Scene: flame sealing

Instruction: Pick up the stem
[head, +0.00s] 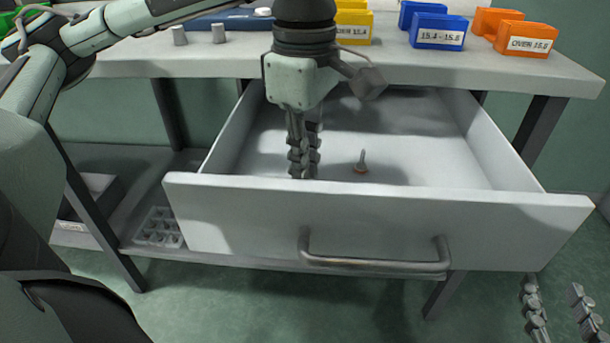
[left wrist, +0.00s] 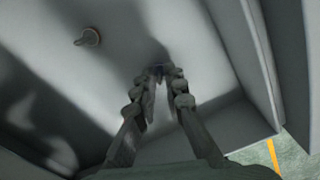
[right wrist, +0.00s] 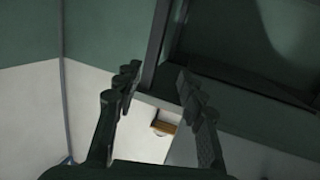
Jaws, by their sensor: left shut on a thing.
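My left gripper (head: 304,176) points down into the open drawer (head: 400,215), at its left part just behind the front panel. Its fingers are close together on a small dark thing, which I take to be the stem (left wrist: 157,71); it is mostly hidden between the fingertips in the left wrist view. A small upright grey pin with an orange-brown base (head: 361,163) stands on the drawer floor to the right of this gripper, apart from it. My right gripper (head: 556,300) is open and empty, low at the right, outside the drawer.
The drawer's front panel and handle (head: 375,266) stick out from the bench (head: 420,70). Blue bins (head: 438,31), orange bins (head: 525,39) and a yellow bin (head: 354,27) stand on top. The drawer's right side is clear.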

